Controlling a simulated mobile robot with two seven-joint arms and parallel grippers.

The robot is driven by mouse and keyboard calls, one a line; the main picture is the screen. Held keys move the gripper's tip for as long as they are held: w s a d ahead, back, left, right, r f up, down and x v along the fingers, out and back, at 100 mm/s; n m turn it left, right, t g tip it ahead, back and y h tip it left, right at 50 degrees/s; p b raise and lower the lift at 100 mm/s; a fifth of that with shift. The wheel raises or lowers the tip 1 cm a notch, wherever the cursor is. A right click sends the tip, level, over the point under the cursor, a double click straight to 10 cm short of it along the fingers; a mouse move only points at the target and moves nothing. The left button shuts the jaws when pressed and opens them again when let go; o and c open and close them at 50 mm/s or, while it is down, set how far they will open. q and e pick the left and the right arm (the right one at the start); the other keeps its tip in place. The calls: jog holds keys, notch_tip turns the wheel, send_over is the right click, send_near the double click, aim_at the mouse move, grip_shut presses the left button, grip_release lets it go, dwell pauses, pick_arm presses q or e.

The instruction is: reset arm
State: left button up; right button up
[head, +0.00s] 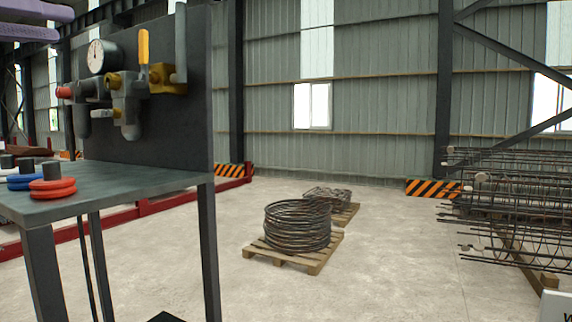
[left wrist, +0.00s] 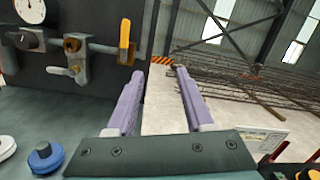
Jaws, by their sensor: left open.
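My left gripper (left wrist: 157,78) shows in the left wrist view with its two purple fingers spread apart and nothing between them. In the head view, the purple fingers of the left gripper (head: 52,22) show at the top left corner, high above the workbench (head: 140,182). The fingers point past the right side of the bench's upright panel (left wrist: 95,18). My right gripper is in neither view.
The panel carries a pressure gauge (head: 101,56) and a valve with a yellow handle (head: 144,46). Red rings (head: 53,188) and blue rings sit on pegs. Coiled rebar (head: 297,226) rests on a pallet; rebar cages (head: 510,200) stand right. Floor between is clear.

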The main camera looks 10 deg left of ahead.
pick_arm(q)
jog(key=s+d+f+n+g+y+p, duration=0.25)
jog(key=f+n+y, duration=0.25)
jog(key=f+n, duration=0.75)
jog(key=s+d+f+n+g+y+p, duration=0.1)
jog(key=s+d+f+n+y, duration=0.3)
jog(key=f+n, duration=0.8)
jog(key=s+d+f+n+g, duration=0.3)
jog(key=s+f, duration=0.1)
jog(key=s, duration=0.3)
jog(key=s+d+f+n+g+h+p, duration=0.1)
jog(key=s+d+f+n+g, duration=0.1)
jog(key=s+f+n+g, duration=0.2)
jog(key=s+d+f+n+g+p, duration=0.1)
jog(key=s+d+f+n+g, duration=0.2)
jog(key=s, duration=0.7)
jog(key=shift+d+f+n+h, duration=0.3)
jog(key=shift+f+n, duration=0.15)
jog(key=shift+f, duration=0.15)
jog(key=shift+g, duration=0.25)
